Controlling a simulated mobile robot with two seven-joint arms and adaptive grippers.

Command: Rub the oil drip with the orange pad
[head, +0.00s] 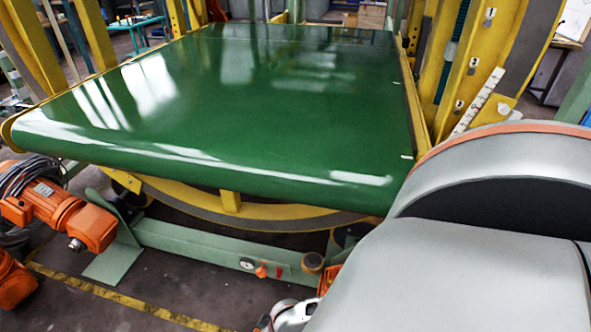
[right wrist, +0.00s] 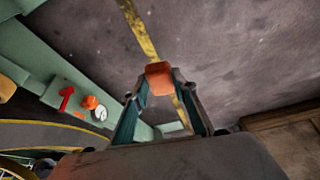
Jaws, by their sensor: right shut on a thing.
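In the right wrist view my right gripper (right wrist: 163,92) is shut on the orange pad (right wrist: 159,75). The pad is a small orange-brown block between the fingertips, with its face away from the fingers free. Behind it is the dark concrete floor with a yellow line; the gap to the floor is hard to judge. The pad and right fingers cannot be made out in the head view, where my large grey arm fills the lower right. I cannot pick out the oil drip for certain in either view. My left gripper is not in view.
A glossy green belt (head: 240,120) lies in a yellow frame. Below it runs a pale green beam (head: 200,245) with a gauge, an orange button (right wrist: 90,102) and a red lever (right wrist: 66,97). An orange motor (head: 70,215) stands at left. Floor (head: 170,280) in front is open.

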